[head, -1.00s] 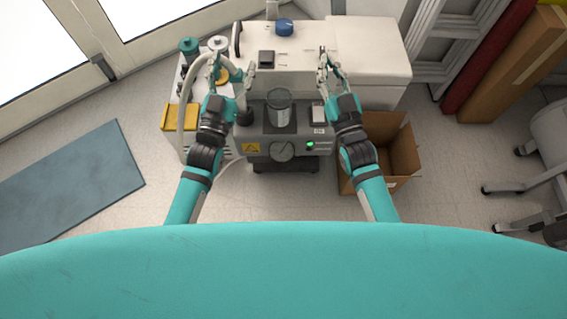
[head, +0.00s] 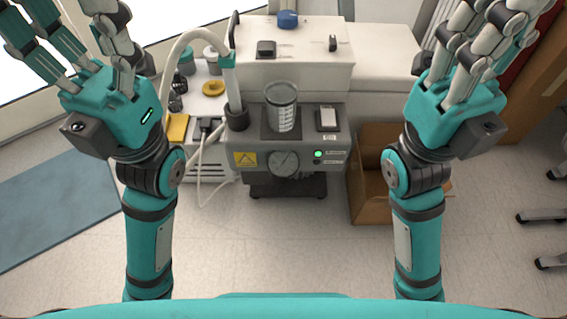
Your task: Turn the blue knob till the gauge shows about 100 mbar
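The blue knob (head: 288,19) sits on top of the white-cream housing (head: 310,70) at the back, top centre of the head view. The round gauge (head: 284,162) is on the front of the grey compressor unit (head: 262,190); its reading is too small to tell. My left gripper (head: 82,42) is raised at the upper left, fingers spread, open and empty. My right gripper (head: 484,48) is raised at the upper right, fingers extended, open and empty. Both are well apart from the knob and nearer the camera.
A clear measuring cup (head: 282,108) stands on the grey unit, beside a hose (head: 186,48) and a lit green light (head: 318,154). An open cardboard box (head: 370,208) stands to the right. A blue mat (head: 50,210) lies on the floor at left.

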